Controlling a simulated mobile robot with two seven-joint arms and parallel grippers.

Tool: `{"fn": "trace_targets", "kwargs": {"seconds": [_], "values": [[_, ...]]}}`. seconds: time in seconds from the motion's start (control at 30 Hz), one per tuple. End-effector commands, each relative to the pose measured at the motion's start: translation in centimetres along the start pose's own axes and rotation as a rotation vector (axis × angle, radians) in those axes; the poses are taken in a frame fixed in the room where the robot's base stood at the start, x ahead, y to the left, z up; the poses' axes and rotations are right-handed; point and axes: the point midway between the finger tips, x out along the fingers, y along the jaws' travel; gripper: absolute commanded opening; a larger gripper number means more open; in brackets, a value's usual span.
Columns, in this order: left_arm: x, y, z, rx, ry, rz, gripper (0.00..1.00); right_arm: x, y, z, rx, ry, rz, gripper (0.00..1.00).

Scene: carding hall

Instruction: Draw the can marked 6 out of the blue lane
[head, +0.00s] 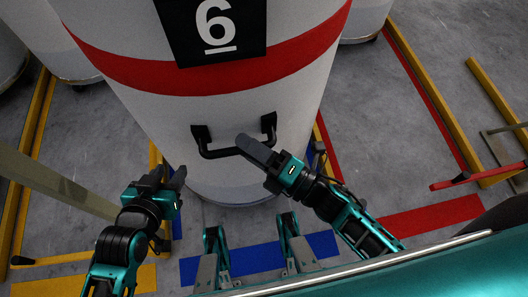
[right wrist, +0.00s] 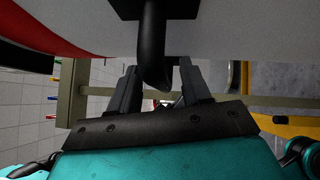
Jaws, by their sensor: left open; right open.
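The can marked 6 (head: 240,110) is large and white, with a red band and a black number plate (head: 212,30). It stands upright on the floor behind the blue front line (head: 260,258). A black bar handle (head: 222,153) is on its near side. My right gripper (head: 255,148) is at the right half of the handle. In the right wrist view, the handle (right wrist: 153,55) reaches between its two open fingers, not clamped. My left gripper (head: 172,180) is open and empty, left of the can and below the handle's left end.
Other white cans (head: 50,35) stand behind at the upper left. A yellow-bordered lane lies left and a red-marked lane (head: 435,215) right. A red bar (head: 470,178) sits at the right. Grey floor shows on both sides.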

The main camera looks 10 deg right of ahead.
Motion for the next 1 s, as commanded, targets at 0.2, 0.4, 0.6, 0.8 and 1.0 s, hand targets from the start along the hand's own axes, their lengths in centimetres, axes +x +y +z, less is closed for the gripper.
{"fn": "trace_targets", "kwargs": {"seconds": [0.2, 0.4, 0.6, 0.8, 1.0], "values": [[0.01, -0.01, 0.02, 0.000, 0.000, 0.000, 0.43, 0.28, 0.01, 0.00, 0.000, 0.000, 0.000, 0.48], [0.00, -0.05, 0.03, 0.003, -0.001, 0.000, 0.43, 0.25, 0.01, -0.01, 0.000, 0.000, 0.000, 0.40], [-0.02, -0.16, 0.08, 0.009, -0.002, 0.000, 0.43, 0.23, 0.00, -0.01, 0.000, 0.000, 0.000, 0.21], [-0.02, -0.21, 0.08, 0.012, -0.002, 0.000, 0.43, 0.22, 0.00, -0.01, 0.000, 0.000, 0.000, 0.02], [0.01, -0.22, -0.01, 0.012, 0.000, 0.000, 0.43, 0.21, -0.01, -0.01, 0.000, 0.000, 0.000, 0.00]]}}
